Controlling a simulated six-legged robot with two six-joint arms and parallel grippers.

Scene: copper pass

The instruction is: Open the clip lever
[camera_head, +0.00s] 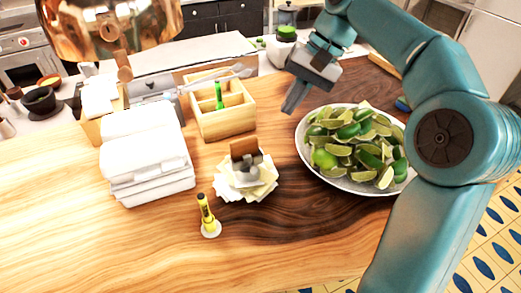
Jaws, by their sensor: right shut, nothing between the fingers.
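A small pile of pale paper slips (262,189) lies on the wooden counter at the centre. A grey piece (247,178) with a brown upright flap (244,148) sits on it. This may be the clip with its lever, but it is too small to tell. My right gripper (291,103) is shut and empty. It hangs above the counter, up and to the right of the paper pile and apart from it, near the lime plate's left rim. My left gripper is not in view.
A white plate (353,187) of cut limes stands right of the pile. A yellow marker-like item (206,209) stands in front. A wooden box (229,127) with tongs (213,79) is behind; stacked white cloths (146,150) are left.

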